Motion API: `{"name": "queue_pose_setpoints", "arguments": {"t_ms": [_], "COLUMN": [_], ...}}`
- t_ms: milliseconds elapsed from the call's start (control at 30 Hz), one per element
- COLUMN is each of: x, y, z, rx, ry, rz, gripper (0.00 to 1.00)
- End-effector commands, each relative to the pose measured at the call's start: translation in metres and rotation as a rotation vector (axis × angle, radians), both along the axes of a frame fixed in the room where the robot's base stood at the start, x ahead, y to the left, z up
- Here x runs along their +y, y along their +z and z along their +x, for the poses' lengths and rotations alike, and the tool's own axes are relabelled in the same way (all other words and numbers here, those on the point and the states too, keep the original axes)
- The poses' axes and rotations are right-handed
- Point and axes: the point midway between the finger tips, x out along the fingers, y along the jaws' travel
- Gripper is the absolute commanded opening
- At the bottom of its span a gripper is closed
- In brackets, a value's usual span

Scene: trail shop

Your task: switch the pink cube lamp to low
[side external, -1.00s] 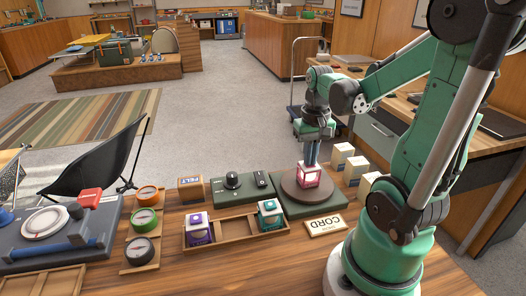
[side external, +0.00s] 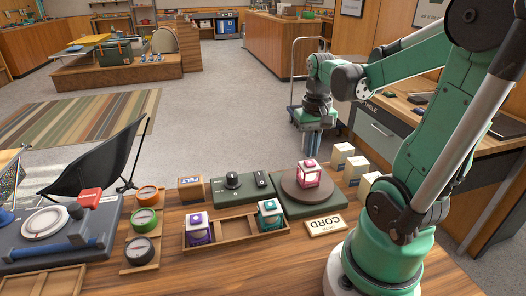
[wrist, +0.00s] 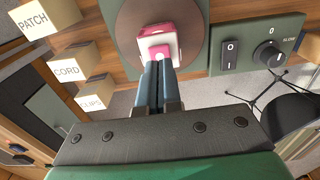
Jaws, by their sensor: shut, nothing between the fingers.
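The pink cube lamp (side external: 308,178), with pale side panels and a pink top button, stands upright on a round brown turntable (side external: 289,193). In the wrist view the lamp (wrist: 168,40) shows just beyond the fingertips. My gripper (side external: 312,154) is shut and empty, its fingers pointing down just above the lamp in the side view. In the wrist view the shut fingertips (wrist: 160,66) partly cover the lamp's near side; I cannot tell whether they touch it. The lamp's brightness setting is not clear.
A control panel (wrist: 249,54) with a rocker switch and dial adjoins the turntable. A wooden tray (side external: 234,232) holds a purple lamp (side external: 199,232) and a teal lamp (side external: 268,218). Small labelled boxes (side external: 355,168) stand right of the turntable.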

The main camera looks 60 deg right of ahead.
Motion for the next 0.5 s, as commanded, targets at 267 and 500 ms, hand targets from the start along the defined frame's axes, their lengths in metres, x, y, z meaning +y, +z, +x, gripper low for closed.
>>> {"name": "queue_pose_setpoints", "arguments": {"t_ms": [267,500], "x": [0.0001,-0.0001], "y": [0.0039,0.0101], "z": [-0.0001,0.0001], "rx": [0.000,-0.001], "ry": [0.000,0.000], "rz": [0.000,-0.001], "gripper": [0.00,0.00]}}
